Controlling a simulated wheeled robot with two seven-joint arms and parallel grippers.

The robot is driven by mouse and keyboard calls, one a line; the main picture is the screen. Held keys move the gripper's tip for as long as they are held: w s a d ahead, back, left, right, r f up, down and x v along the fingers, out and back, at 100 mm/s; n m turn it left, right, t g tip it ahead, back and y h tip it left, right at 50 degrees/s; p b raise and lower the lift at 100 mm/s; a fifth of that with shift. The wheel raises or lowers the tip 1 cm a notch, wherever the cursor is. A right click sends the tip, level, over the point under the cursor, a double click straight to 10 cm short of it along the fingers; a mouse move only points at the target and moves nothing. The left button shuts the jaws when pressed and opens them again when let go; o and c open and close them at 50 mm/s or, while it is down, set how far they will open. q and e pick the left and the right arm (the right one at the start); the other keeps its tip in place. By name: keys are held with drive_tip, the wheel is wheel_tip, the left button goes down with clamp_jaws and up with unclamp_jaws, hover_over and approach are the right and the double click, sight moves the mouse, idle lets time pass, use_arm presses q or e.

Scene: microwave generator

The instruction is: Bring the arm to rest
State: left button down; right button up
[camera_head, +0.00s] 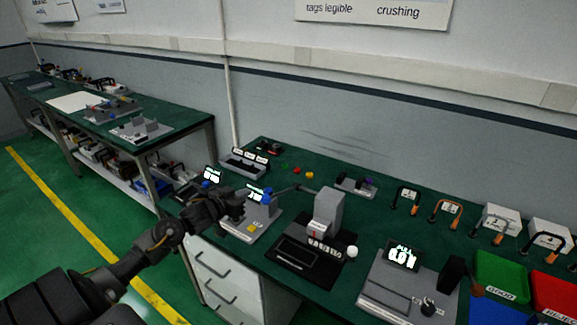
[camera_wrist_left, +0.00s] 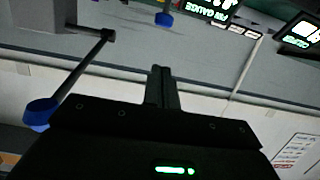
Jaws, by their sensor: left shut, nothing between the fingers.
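My left arm comes in from the lower left in the head view, and its black gripper (camera_head: 234,204) hangs in front of the bench, near the gauge station at the bench's left part. In the left wrist view, the gripper's fingers (camera_wrist_left: 161,88) are together with nothing between them. A grey lever with a blue knob (camera_wrist_left: 40,112) shows left of the fingers, apart from them. My right gripper does not show in either view.
The green bench (camera_head: 338,222) carries a grey press on a black base (camera_head: 300,262), a scale with a lit display (camera_head: 403,254), a green bin (camera_head: 503,275) and a red bin (camera_head: 553,292). A second bench (camera_head: 180,118) stands at the back left. Green floor lies free at left.

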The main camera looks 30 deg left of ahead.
use_arm(q)
drive_tip(key=s+d+f+g+y, duration=0.1)
drive_tip(key=s+d+f+g, duration=0.4)
drive_tip(key=s+d+f, duration=0.75)
drive_tip(key=s+d+f+m+g+h, duration=0.1)
drive_tip(key=s+d+g, duration=0.2)
drive_tip(key=s+d, duration=0.55)
drive_tip(key=s+d+f+m+g, duration=0.1)
drive_tip(key=s+d+g, duration=0.4)
drive_tip(key=s, duration=0.7)
wheel_tip(320, 180, down, 29)
drive_tip(key=d+b, duration=0.1)
drive_tip(key=b, duration=0.2)
drive_tip(key=s+a+f+g+b, duration=0.1)
drive_tip(key=s+a+f+b, duration=0.1)
drive_tip(key=s+f, duration=1.5)
drive_tip(key=shift+a+f+m, duration=0.3)
drive_tip(key=shift+a+f, duration=0.2)
drive_tip(key=shift+f, duration=0.3)
